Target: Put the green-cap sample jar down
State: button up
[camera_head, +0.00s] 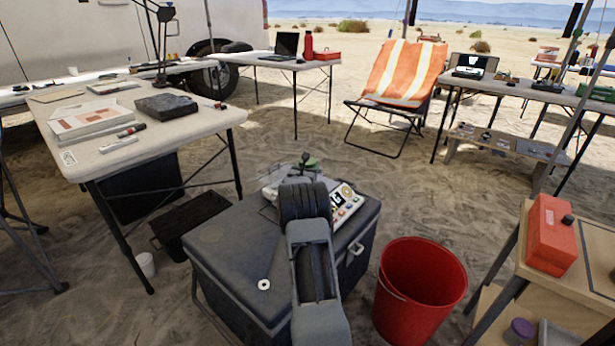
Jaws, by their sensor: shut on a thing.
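My arm reaches out over the dark grey case (225,250) in the foreground. My gripper (304,172) is at the far end of it, above the case's back part, and mostly hidden behind my own wrist. It is shut on the green-cap sample jar (311,162). Only a small dark green part of the jar shows past the gripper. Its body is hidden, and I cannot tell whether it touches the case lid.
A device with coloured buttons (347,203) lies on the case, right of my arm. A small white ring (264,284) lies at the front of the lid, whose left part is otherwise clear. A red bucket (405,325) stands right of the case. A cluttered table (200,125) stands left.

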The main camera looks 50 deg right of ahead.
jog(key=shift+f, duration=0.9)
jog(key=shift+f+b, duration=0.3)
jog(key=shift+b, duration=0.2)
jog(key=o, duration=1.4)
jog(key=shift+c, duration=0.2)
